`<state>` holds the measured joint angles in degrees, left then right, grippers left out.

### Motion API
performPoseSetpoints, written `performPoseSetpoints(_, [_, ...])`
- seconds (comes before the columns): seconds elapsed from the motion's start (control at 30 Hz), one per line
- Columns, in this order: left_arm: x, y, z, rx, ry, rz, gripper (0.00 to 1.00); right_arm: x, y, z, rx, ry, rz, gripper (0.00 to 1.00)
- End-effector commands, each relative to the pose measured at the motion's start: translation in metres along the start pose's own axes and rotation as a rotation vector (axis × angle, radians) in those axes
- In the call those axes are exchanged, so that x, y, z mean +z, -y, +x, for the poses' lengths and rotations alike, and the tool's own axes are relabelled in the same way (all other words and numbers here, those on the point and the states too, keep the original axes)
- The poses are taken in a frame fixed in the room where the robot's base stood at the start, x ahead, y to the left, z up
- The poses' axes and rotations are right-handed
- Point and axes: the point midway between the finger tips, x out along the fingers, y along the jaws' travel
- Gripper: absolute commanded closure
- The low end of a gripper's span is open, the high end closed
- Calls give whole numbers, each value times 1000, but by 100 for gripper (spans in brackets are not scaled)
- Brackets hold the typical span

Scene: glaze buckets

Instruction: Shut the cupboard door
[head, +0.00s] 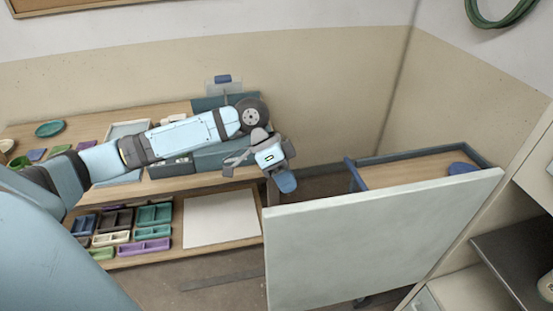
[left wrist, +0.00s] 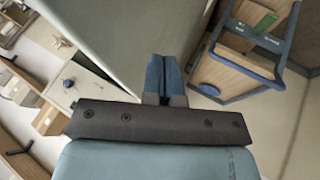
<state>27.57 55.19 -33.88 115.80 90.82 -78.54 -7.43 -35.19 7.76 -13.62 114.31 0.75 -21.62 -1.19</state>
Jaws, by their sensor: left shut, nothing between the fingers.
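The cupboard door (head: 380,240) is a large pale grey-green panel. It stands wide open, swung out from the cupboard (head: 460,235) at the right, with its free edge towards the middle of the head view. My left gripper (head: 286,182) is shut and empty, just beyond the door's upper free corner. In the left wrist view the door (left wrist: 125,35) fills the upper middle, and the blue fingertips of the gripper (left wrist: 165,75) are together close to its edge. I cannot tell whether they touch it. My right gripper is not in view.
A wooden workbench (head: 155,183) with several dishes runs along the left, with coloured trays (head: 153,216) on its lower shelf. A blue-framed wooden cart (head: 400,172) stands behind the door. Some floor (head: 200,285) is clear left of the door.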

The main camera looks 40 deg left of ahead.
Motion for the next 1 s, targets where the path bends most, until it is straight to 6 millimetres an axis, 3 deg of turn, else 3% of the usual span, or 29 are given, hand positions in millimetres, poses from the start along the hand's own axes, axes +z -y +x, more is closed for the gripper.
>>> performPoseSetpoints(0.07, [0, -1, 15, 3, 0, 0, 100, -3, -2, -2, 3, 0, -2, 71])
performPoseSetpoints(0.2, [-1, -23, 22, 1, 0, 2, 100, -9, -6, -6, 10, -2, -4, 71])
performPoseSetpoints(0.4, [0, -34, 30, 0, 1, 0, 100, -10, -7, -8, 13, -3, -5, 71])
performPoseSetpoints(1.0, [-2, -34, 32, -1, 0, 0, 100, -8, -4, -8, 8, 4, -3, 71])
